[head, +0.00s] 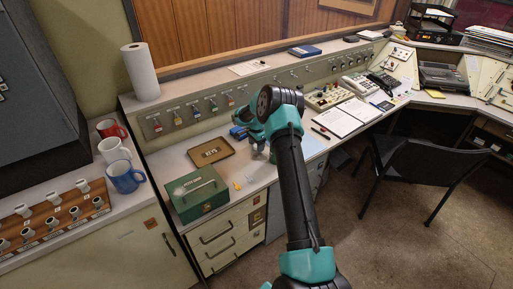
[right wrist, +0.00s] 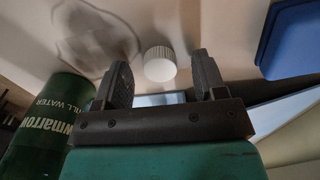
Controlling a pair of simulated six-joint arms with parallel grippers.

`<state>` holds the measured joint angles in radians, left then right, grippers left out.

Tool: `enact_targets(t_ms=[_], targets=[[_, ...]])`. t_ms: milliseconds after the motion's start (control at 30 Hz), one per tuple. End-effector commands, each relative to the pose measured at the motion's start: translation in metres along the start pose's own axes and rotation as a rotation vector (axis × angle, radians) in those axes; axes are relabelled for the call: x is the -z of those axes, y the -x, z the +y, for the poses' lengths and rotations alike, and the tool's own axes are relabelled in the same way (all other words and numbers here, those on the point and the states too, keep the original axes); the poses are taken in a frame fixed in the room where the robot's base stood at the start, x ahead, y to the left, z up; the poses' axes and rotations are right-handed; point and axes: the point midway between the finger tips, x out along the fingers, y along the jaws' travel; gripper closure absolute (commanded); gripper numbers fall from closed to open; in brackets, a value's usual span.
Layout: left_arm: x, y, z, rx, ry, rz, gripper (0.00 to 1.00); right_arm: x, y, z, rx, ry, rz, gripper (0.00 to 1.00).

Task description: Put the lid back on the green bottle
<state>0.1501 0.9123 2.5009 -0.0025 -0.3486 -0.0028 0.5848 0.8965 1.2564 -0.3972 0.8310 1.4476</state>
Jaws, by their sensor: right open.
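The lid, a small white ribbed cap (right wrist: 160,64), shows in the right wrist view between and beyond my right fingertips. No contact with the fingers is visible. My right gripper (right wrist: 162,76) is open with nothing held. In the head view my right gripper (head: 258,145) is low over the desk, partly covered by my own arm. I cannot pick out the bottle or lid in the head view. My left gripper is not in view.
A green cash box (head: 197,193) and a brown tray (head: 211,151) are on the desk left of my right gripper. A blue object (right wrist: 291,38) is at the wrist view's right. Open notebook pages (head: 348,116) lie to the right. Mugs (head: 124,177) stand far left.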

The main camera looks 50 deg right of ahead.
Motion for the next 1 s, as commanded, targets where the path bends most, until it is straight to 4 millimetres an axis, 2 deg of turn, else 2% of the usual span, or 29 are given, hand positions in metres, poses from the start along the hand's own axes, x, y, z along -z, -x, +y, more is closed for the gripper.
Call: enact_targets(t_ms=[533,1000], targets=[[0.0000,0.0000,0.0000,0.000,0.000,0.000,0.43,0.0004,-0.0039,-0.0001,0.001,0.000,0.001,0.36],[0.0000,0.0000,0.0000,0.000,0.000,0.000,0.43,0.0004,-0.0039,0.0000,0.001,0.000,0.000,0.81]])
